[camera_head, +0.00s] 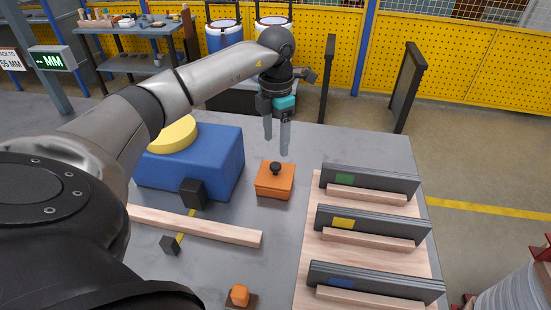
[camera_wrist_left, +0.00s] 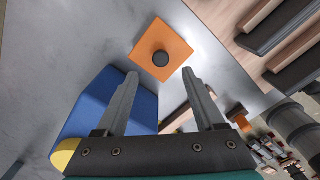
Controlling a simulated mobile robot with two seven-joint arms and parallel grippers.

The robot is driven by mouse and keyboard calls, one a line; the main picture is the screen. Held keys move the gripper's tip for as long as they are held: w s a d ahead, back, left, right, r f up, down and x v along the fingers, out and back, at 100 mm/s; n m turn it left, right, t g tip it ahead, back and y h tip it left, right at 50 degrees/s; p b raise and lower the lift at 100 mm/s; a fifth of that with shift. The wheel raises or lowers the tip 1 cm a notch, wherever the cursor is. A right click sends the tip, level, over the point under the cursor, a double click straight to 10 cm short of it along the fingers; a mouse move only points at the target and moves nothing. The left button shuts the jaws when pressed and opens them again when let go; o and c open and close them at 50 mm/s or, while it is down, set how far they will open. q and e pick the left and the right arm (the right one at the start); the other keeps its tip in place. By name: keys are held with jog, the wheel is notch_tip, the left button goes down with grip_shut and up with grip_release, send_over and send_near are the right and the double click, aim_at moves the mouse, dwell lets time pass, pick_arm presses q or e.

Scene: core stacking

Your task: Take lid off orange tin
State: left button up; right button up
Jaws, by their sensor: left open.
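The orange tin (camera_head: 274,187) stands on the grey table, right of the blue block. Its orange lid (camera_head: 264,179) is on it, with a black round knob (camera_head: 275,168) on top. My left gripper (camera_head: 277,150) is open and empty, fingers pointing down, above the tin and apart from it. In the left wrist view the lid (camera_wrist_left: 148,39) and the knob (camera_wrist_left: 160,59) lie just beyond the tips of the open left gripper (camera_wrist_left: 160,74). My right gripper does not show.
A blue block (camera_head: 215,165) with a yellow round top (camera_head: 172,136) stands close left of the tin. A wooden board (camera_head: 311,240) with several dark slotted plates lies to the right. A wooden strip (camera_head: 215,229) and a small orange piece (camera_head: 240,295) lie nearer me.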

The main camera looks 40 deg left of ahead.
aim_at(276, 165)
pick_arm(q)
notch_tip(276, 165, down, 2)
jog(key=shift+f, duration=0.25)
notch_tip(276, 165, down, 5)
jog(key=shift+s+r+b, duration=0.1)
jog(key=shift+s+b, duration=0.05)
jog(key=shift+b, duration=0.5)
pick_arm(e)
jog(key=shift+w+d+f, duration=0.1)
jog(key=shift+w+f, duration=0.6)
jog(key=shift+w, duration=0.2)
pick_arm(q)
jog(key=c, duration=1.1)
grip_shut()
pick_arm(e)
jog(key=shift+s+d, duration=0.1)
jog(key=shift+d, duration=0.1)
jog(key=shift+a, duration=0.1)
